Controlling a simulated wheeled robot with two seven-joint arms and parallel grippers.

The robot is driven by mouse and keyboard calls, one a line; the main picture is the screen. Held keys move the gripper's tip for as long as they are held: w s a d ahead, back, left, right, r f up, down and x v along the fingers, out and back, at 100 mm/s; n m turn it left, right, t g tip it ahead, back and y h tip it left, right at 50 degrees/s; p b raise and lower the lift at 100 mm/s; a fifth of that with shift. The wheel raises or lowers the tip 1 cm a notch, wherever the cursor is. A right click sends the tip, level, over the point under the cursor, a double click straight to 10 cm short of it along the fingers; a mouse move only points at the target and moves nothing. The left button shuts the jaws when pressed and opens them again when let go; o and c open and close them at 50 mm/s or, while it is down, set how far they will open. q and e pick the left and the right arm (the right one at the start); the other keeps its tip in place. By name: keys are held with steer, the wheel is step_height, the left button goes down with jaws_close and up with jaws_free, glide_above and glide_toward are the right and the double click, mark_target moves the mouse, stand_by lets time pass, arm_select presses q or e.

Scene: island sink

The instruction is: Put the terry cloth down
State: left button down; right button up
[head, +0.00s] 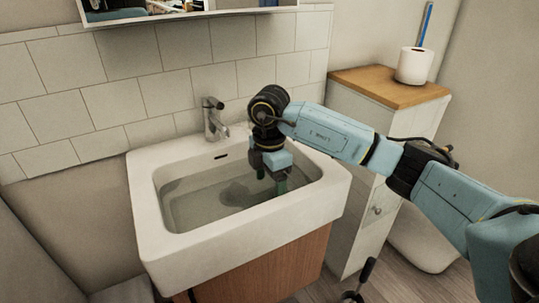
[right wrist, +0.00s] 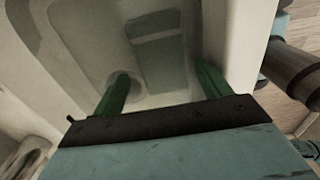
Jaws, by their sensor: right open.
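I cannot make out the terry cloth for sure in either view. A grey rectangular patch shows in the basin between my fingers in the right wrist view, and I cannot tell whether it is cloth or a reflection. My right gripper (head: 270,184) points down inside the right part of the white sink (head: 262,236). Its green fingers are apart, with nothing visibly gripped; the gripper also shows in the right wrist view (right wrist: 163,82). A dark patch on the basin floor left of the gripper is unclear. My left gripper is out of view.
A metal faucet (head: 213,118) stands at the back rim, left of my right arm. A white cabinet with a wooden top (head: 385,86) stands right of the sink, with a toilet paper roll (head: 415,66) on it. The left part of the basin is free.

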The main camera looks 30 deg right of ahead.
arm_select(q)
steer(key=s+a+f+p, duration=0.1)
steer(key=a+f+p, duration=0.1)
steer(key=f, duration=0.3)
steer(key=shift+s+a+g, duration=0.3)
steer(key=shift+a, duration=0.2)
arm_select(e)
step_height(320, 180, up, 8)
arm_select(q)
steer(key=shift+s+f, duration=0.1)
arm_select(e)
steer(key=shift+f, duration=0.2)
